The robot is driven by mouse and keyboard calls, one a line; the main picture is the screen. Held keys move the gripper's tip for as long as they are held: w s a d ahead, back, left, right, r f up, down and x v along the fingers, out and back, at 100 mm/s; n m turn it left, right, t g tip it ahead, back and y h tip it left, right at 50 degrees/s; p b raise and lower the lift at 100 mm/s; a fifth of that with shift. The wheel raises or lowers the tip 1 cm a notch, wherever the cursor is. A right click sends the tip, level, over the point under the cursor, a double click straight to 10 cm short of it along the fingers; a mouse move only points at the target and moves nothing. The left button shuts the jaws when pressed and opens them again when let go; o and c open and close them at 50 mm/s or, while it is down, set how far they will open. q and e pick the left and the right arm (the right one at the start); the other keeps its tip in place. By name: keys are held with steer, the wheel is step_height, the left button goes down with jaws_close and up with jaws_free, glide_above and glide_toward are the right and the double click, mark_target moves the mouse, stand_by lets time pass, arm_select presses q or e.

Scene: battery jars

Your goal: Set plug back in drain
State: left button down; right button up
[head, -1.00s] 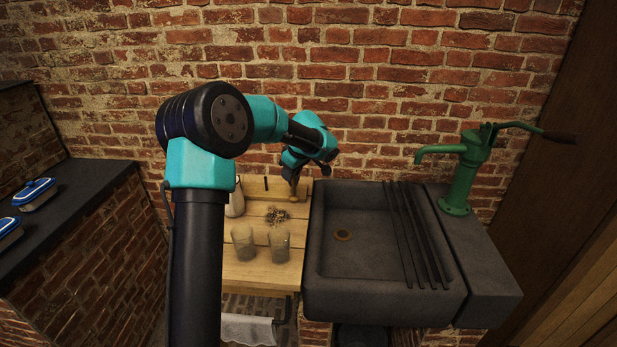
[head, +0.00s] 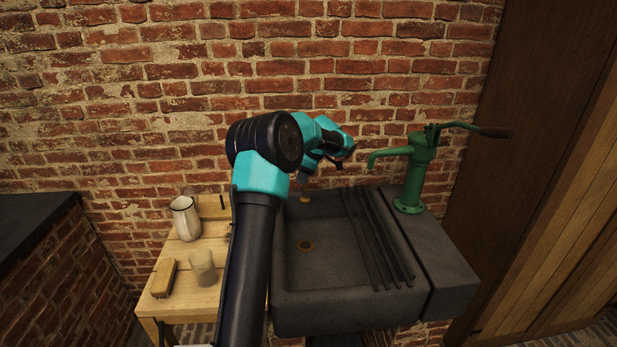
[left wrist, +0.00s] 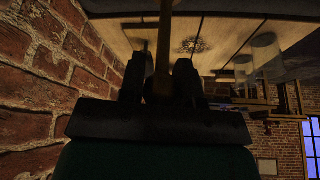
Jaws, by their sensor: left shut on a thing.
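The dark stone sink (head: 330,272) stands right of the wooden table. My left gripper (head: 306,178) is over the back of the basin, behind and above the drain. It is shut on the plug (head: 304,198), a small tan piece showing below the fingers, apart from the drain. In the left wrist view, a tan upright shaft (left wrist: 163,50) sits between the dark fingers of my left gripper (left wrist: 160,75). The plug's lower end is unclear. My right gripper is not in view.
A green hand pump (head: 412,180) stands on the sink's right ledge, its spout reaching left. Dark ribs (head: 375,240) cover the basin's right side. The table holds a white jug (head: 186,218), a glass jar (head: 202,267) and a brush (head: 164,278). A brick wall is close behind.

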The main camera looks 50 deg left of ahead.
arm_select(q)
steer(key=shift+f, duration=0.2)
step_height(320, 180, down, 21)
steer(key=shift+f, duration=0.15)
stand_by(3.4)
stand_by(0.4)
steer(key=c, duration=0.8)
jaws_free()
steer(key=shift+o, duration=0.2)
steer(key=v, duration=1.7)
steer(key=shift+w, duration=0.1)
